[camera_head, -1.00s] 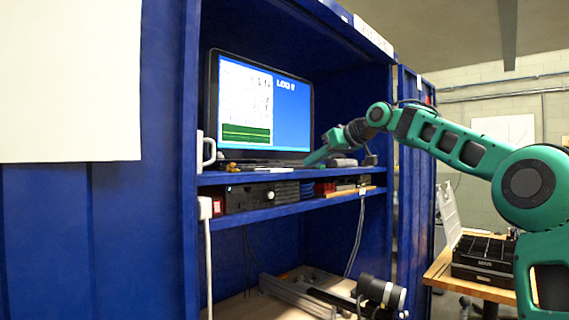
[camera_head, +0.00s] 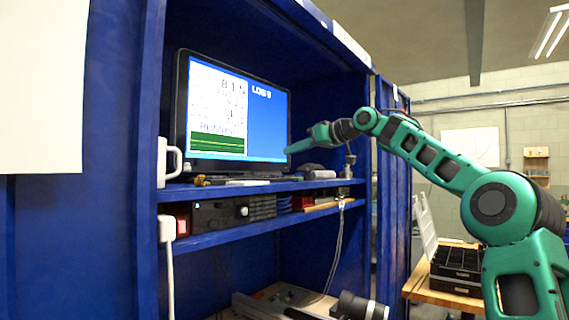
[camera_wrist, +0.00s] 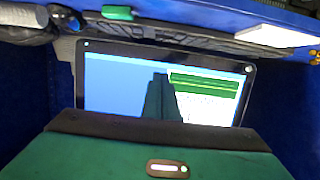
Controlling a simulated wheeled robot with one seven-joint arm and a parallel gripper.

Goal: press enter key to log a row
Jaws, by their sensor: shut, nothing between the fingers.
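The monitor (camera_head: 225,115) stands upright on the blue cabinet's upper shelf. Its screen is lit, with a white panel at left and text like "LOG 9" on blue; the digit is blurry. In the wrist view the monitor (camera_wrist: 110,85) appears upside down. A dark strip (camera_wrist: 180,38) before it looks like the keyboard; single keys, including enter, cannot be made out. My gripper (camera_head: 290,150) is shut and empty, raised above the shelf by the monitor's lower right corner. In the wrist view my gripper (camera_wrist: 160,78) overlaps the screen.
A flat white item (camera_wrist: 265,36) lies near the monitor. A green object (camera_wrist: 117,13) lies near the shelf edge. The cabinet's side walls and lower shelf (camera_head: 230,228) bound the space.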

